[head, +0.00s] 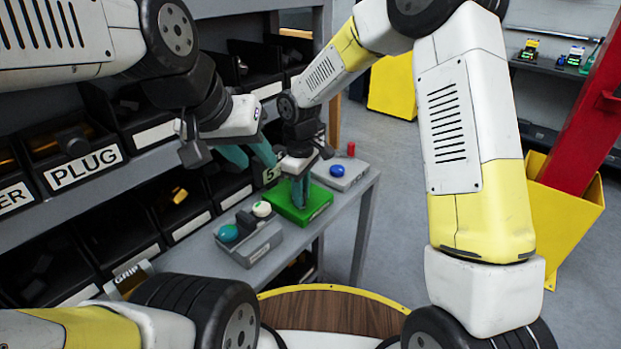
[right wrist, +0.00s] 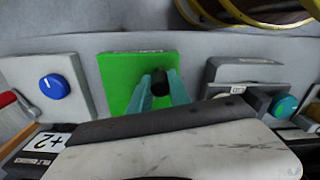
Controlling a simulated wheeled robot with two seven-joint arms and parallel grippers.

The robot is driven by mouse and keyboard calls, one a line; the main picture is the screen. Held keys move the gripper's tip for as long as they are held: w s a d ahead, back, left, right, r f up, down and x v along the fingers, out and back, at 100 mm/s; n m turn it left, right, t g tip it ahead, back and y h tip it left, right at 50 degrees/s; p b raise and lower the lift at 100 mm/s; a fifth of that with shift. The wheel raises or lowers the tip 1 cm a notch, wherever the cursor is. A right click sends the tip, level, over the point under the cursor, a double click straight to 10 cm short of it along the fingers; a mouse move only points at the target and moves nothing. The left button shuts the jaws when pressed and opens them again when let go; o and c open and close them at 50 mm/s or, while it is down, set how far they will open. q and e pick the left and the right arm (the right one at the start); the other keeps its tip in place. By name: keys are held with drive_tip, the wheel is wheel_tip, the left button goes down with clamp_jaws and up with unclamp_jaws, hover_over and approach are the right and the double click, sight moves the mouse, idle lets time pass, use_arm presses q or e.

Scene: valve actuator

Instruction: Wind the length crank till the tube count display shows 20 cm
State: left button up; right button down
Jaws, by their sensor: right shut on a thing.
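A green box (head: 298,203) stands on the grey bench, and it also shows in the right wrist view (right wrist: 118,82). A black crank knob (right wrist: 159,88) sticks up from it. My right gripper (head: 301,192) is shut on this knob, its teal fingers on either side in the right wrist view (right wrist: 160,90). My left gripper (head: 250,157) hangs to the left of the green box, its teal fingers apart and empty.
A grey box with a blue knob (head: 337,170) and a red part stands right of the green box. A grey box with teal (head: 228,233) and cream buttons stands to its left. Black bins, one marked PLUG (head: 85,166), line the rack at left.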

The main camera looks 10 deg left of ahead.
drive_tip(key=m, duration=0.2)
drive_tip(key=a+m, duration=0.1)
drive_tip(key=shift+s+a+m, duration=0.2)
drive_tip(key=shift+m, duration=0.2)
drive_tip(key=a+m, duration=0.1)
drive_tip(key=m, duration=0.2)
drive_tip(key=shift+a, duration=0.2)
drive_tip(key=m, duration=0.1)
drive_tip(key=a+m, duration=0.1)
drive_tip(key=m, duration=0.3)
drive_tip(key=shift+w+a, duration=0.3)
drive_tip(key=shift+w, duration=0.1)
drive_tip(key=shift+w+a+m, duration=0.2)
drive_tip(key=shift+m, duration=0.6)
drive_tip(key=shift+w+a+m, duration=0.15)
drive_tip(key=shift+a+m, duration=0.05)
drive_tip(key=shift+m, duration=0.6)
drive_tip(key=c, duration=1.2)
unclamp_jaws()
